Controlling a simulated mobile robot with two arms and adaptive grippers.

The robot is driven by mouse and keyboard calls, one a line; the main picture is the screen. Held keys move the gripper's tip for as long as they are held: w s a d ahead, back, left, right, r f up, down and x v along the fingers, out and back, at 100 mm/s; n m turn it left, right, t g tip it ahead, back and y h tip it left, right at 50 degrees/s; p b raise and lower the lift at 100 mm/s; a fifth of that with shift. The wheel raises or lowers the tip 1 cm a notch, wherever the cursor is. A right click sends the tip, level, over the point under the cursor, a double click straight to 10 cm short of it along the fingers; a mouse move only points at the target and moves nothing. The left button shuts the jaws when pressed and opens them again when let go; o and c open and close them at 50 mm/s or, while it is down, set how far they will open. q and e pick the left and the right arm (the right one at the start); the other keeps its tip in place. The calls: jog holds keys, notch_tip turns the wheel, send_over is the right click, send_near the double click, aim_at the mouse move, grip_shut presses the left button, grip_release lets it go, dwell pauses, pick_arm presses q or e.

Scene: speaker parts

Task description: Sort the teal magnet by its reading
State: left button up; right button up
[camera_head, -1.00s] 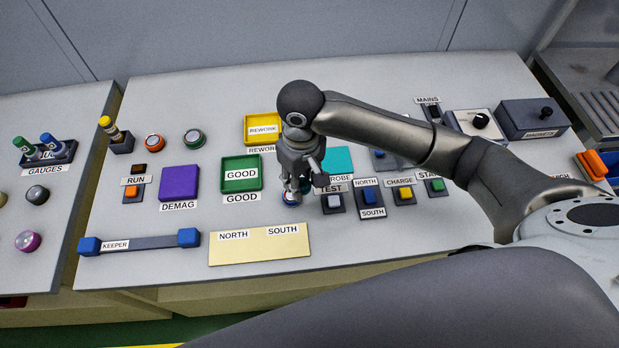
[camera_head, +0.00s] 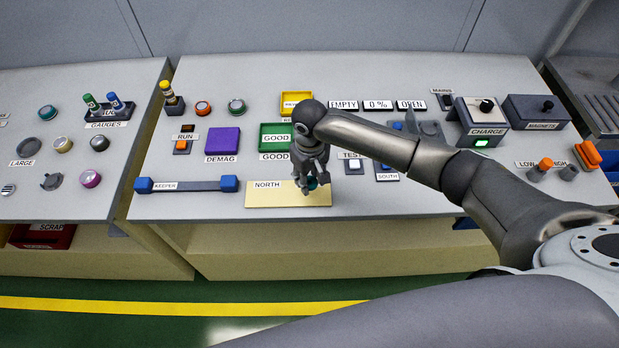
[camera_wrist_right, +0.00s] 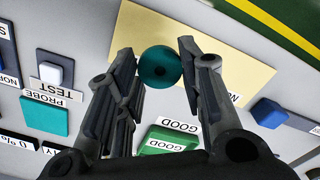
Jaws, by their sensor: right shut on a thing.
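The green GOOD tray (camera_head: 275,131) and yellow REWORK tray (camera_head: 297,101) lie behind. Displays read EMPTY (camera_head: 343,105), 0 % (camera_head: 378,105) and OPEN (camera_head: 411,105). My left gripper is out of view.
The keeper bar (camera_head: 185,185) lies left of the pad, near the front edge. The purple DEMAG block (camera_head: 222,141) stands behind it. The TEST button (camera_head: 354,165) is to the right. The teal PROBE pad (camera_wrist_right: 45,117) shows in the wrist view. The CHARGE box (camera_head: 484,122) has a lit green button.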

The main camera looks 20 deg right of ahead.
jog(key=shift+s+r, duration=0.1)
jog(key=shift+r, duration=0.05)
jog(key=shift+s+p, duration=0.15)
jog(key=shift+p, duration=0.3)
notch_tip(320, 180, down, 4)
jog(key=shift+a+b, duration=0.1)
jog(key=shift+b, duration=0.85)
jog(key=shift+f, duration=0.5)
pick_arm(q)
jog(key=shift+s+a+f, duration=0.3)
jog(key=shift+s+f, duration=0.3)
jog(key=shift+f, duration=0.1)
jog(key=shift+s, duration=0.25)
pick_arm(e)
jog(key=shift+f, duration=0.35)
jog(key=o, duration=1.2)
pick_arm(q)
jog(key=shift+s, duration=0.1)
